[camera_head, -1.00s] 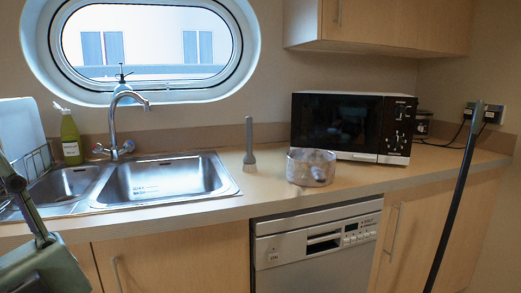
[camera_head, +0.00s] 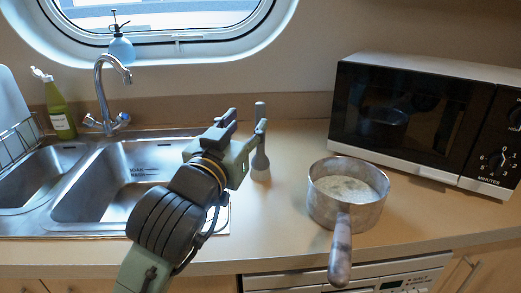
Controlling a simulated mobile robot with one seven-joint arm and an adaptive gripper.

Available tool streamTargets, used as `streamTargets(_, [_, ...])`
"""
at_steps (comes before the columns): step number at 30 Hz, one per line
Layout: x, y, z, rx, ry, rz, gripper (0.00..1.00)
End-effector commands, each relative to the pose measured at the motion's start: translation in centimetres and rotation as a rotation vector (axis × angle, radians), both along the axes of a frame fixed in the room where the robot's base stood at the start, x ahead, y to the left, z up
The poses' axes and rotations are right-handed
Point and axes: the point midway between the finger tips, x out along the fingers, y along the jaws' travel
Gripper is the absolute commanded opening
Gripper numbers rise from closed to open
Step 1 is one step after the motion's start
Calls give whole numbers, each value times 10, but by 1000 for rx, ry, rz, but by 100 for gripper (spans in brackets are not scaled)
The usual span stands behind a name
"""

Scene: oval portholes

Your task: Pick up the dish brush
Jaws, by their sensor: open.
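The grey dish brush (camera_head: 260,163) stands upright on the counter, just right of the sink. Its handle top shows above my gripper, and its wide bristle end is down on the counter. My gripper (camera_head: 246,122) is open, reaching in from the lower left. One finger overlaps the middle of the brush handle in the picture and hides part of it. I cannot tell whether the finger touches the handle or is only in front of it. Nothing is seen held in the jaws.
A metal saucepan (camera_head: 322,205) with pale contents stands right of the brush, its handle over the counter's front edge. A microwave (camera_head: 425,125) is at the right. The sink (camera_head: 100,190) and tap (camera_head: 101,90) are left. Counter between brush and saucepan is clear.

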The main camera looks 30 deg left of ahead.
Motion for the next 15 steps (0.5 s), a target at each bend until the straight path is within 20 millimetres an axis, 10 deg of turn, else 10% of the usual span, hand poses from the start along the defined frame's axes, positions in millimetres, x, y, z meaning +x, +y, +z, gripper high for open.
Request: streamTargets(15, [55, 14, -17, -35, 71, -8, 41])
